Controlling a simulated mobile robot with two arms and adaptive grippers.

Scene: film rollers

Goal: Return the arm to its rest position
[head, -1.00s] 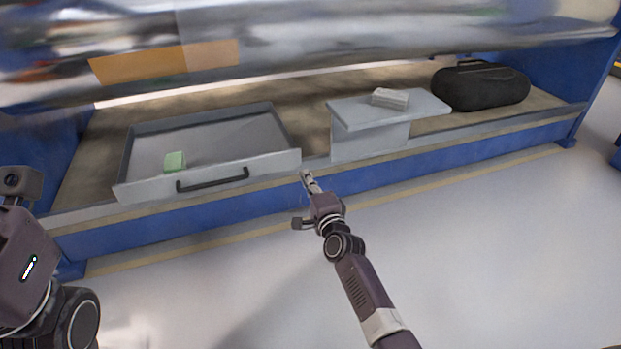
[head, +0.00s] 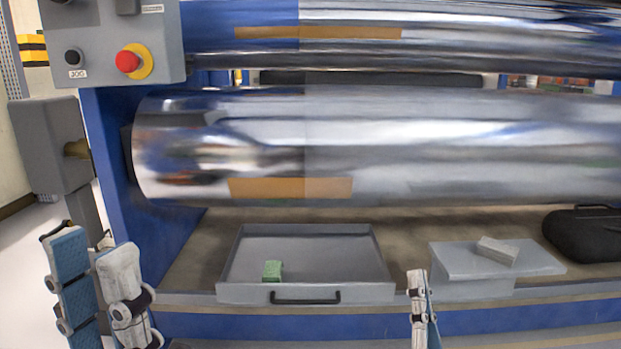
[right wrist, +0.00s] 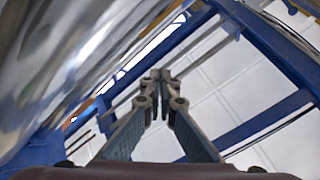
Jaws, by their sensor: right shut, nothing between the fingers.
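My left gripper (head: 84,240) stands upright at the lower left in the head view. Its two fingers are apart with nothing between them. My right gripper (head: 418,275) shows at the bottom edge in the head view, in front of the blue beam, seen nearly edge-on. In the right wrist view its fingertips (right wrist: 161,76) meet, shut and empty. The rest of both arms is below the head view.
An open grey drawer (head: 305,294) holds a green block (head: 272,270). Right of it, a grey stand (head: 462,260) bears a light block (head: 497,250). A black case (head: 583,236) lies at the right. Large shiny rollers (head: 420,140) hang above. A control box with a red button (head: 128,61) is upper left.

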